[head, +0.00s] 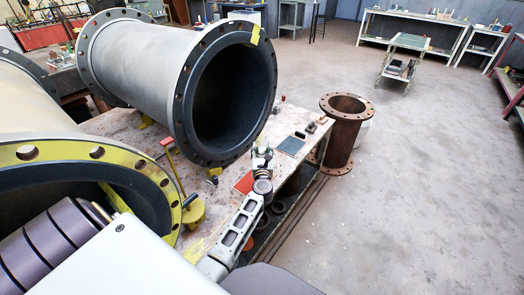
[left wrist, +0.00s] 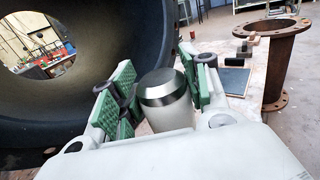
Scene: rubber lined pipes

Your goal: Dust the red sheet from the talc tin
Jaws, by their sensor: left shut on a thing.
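My left gripper (head: 262,156) is over the front edge area of the workbench in the head view. In the left wrist view, its green-padded fingers (left wrist: 160,88) are shut on the talc tin (left wrist: 165,108), a pale cylinder with a dark band and a grey top. The tin is too small to make out clearly in the head view. The red sheet (head: 244,183) lies flat on the bench just left of the gripper, partly hidden by my arm. I do not see the sheet in the left wrist view. My right gripper is not in view.
A large rubber-lined pipe (head: 150,62) rests on the bench (head: 120,125) behind and left of the gripper. A dark square sheet (head: 290,146) and small blocks lie to the right. A rusty flanged pipe (head: 343,135) stands beyond the bench. The floor (head: 430,190) on the right is clear.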

